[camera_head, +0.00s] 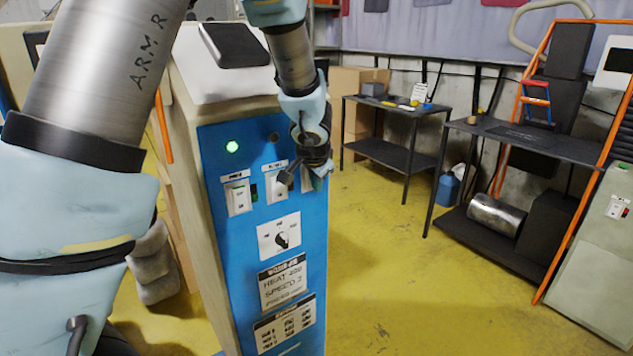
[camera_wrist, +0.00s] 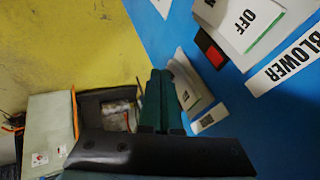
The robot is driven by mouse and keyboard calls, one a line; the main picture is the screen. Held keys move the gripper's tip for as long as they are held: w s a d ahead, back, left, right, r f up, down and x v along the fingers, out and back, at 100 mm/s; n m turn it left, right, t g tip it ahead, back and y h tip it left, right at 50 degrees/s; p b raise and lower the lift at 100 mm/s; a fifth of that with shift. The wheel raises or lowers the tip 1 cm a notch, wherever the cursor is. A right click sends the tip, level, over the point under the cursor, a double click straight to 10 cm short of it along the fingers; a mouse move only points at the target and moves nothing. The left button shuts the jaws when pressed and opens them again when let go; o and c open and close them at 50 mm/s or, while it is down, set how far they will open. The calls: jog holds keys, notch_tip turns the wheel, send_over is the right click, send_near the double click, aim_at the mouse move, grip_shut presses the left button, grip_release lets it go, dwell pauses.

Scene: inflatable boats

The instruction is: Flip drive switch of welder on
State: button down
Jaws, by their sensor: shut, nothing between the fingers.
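The welder's blue front panel (camera_head: 220,265) stands at the centre of the head view. It has a white power switch (camera_head: 238,196), a blower switch (camera_head: 277,186) and a third switch (camera_head: 307,180) at the right, partly hidden by my gripper. My gripper (camera_head: 285,178) is in front of the upper right of the panel. In the wrist view my gripper (camera_wrist: 158,75) has its dark green fingers together and empty, close beside the third switch (camera_wrist: 190,82). I cannot tell whether they touch or how that switch is set. The blower switch (camera_wrist: 240,22) shows "OFF" there.
A green lamp (camera_head: 232,146) glows on the panel, and a red indicator (camera_wrist: 208,47) sits between the blower and third switches. A dial (camera_head: 281,239) is below the switches. Dark tables (camera_head: 395,155) stand behind at the right. The yellow floor (camera_head: 400,270) beside the welder is clear.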

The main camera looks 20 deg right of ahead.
jog(key=shift+f+b, duration=0.1)
jog(key=shift+b, duration=0.2)
jog(key=shift+w+b, duration=0.2)
jog(key=shift+b, duration=0.8)
